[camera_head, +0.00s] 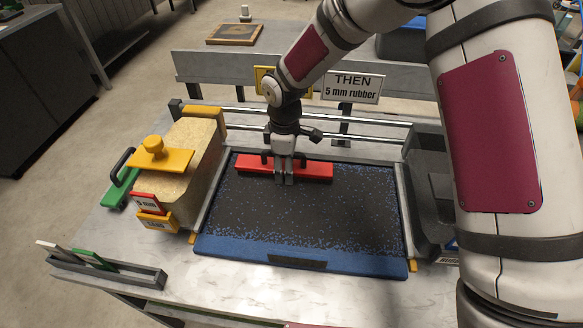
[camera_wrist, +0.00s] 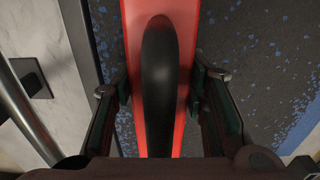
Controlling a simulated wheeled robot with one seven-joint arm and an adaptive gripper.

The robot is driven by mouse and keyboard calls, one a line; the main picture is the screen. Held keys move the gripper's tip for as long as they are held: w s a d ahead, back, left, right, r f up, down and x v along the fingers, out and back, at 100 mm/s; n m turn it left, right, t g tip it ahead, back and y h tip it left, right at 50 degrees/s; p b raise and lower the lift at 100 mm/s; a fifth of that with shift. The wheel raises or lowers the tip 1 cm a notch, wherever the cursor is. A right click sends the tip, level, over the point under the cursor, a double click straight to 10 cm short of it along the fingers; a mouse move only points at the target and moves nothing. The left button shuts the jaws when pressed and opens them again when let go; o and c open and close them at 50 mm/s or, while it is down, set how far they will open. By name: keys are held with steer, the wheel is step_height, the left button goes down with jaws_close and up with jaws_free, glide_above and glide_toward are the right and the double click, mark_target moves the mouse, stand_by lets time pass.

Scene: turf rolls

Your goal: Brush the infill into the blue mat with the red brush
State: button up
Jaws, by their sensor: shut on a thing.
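The blue mat (camera_head: 340,263) lies flat on the bench in a frame with metal side rails. Dark infill (camera_head: 320,213) covers most of it, with blue specks showing through and a bare blue strip along the near edge. The red brush (camera_head: 312,170) lies crosswise at the mat's far end. My gripper (camera_head: 284,181) points down at the middle of the brush and is shut on it. In the wrist view the red brush (camera_wrist: 190,22) and its black handle (camera_wrist: 158,85) sit between my two fingers. The brush's underside is hidden.
A tan block-shaped bin (camera_head: 187,185) with a yellow handled tool (camera_head: 155,154) on top stands left of the mat. A slotted tray (camera_head: 110,270) is at the front left. A sign (camera_head: 352,88) and rails stand behind.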

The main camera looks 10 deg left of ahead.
mark_target(331, 169)
steer(key=shift+a, duration=0.7)
steer(key=shift+d, duration=0.1)
steer(key=shift+s+d+p, duration=0.15)
steer(key=shift+d+p, duration=0.7)
steer(key=shift+d, duration=3.05)
steer(key=shift+s+d+p, duration=0.1)
steer(key=shift+d+p, duration=0.75)
steer(key=shift+d, duration=3.05)
steer(key=shift+w+a+b, duration=0.1)
steer(key=shift+a+b, duration=0.3)
steer(key=shift+a, duration=1.2)
steer(key=shift+d, duration=0.15)
